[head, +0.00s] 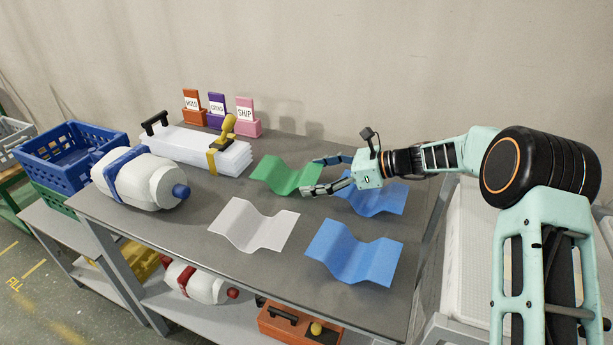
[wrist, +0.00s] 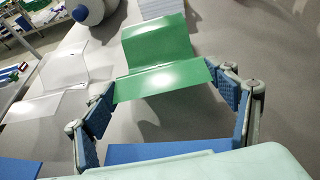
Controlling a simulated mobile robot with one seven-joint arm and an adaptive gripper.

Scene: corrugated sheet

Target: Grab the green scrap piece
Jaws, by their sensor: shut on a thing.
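The green scrap piece (head: 282,175) is a wavy corrugated sheet at the back middle of the grey table. It also shows in the wrist view (wrist: 160,55), with its near edge between my fingers. My gripper (head: 308,176) reaches in from the right and is shut on the sheet's right end, one finger at each side edge. In the wrist view, shadow shows on the table below the near edge. I cannot tell whether the sheet is clear of the table.
A blue sheet (head: 372,199) lies under and behind my gripper, another blue sheet (head: 352,255) in front, and a pale sheet (head: 250,226) front left.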

